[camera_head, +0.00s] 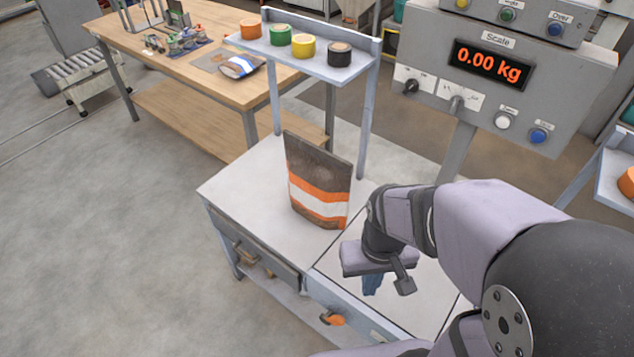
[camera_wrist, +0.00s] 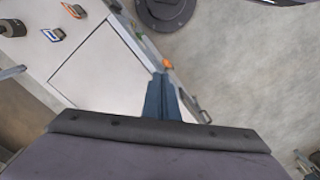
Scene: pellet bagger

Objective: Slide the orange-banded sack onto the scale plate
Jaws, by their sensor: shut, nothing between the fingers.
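The dark brown sack with orange and white bands (camera_head: 318,182) stands upright on the white bench top, behind and to the left of the scale plate. The pale scale plate (camera_head: 418,308) is set in the bench top with nothing resting on it. It also shows as a large pale square in the wrist view (camera_wrist: 98,75). My gripper (camera_head: 372,285) is over the plate's left part, right of and nearer than the sack, and apart from it. Its blue fingers are shut and empty in the wrist view (camera_wrist: 161,98). My arm hides part of the plate.
The scale box (camera_head: 490,66) reads 0.00 kg. A raised shelf (camera_head: 310,62) with colored tape rolls stands behind the sack on posts. A drawer (camera_head: 255,252) is under the bench. A wooden table (camera_head: 185,60) stands at the back left. Bench top left of the sack is clear.

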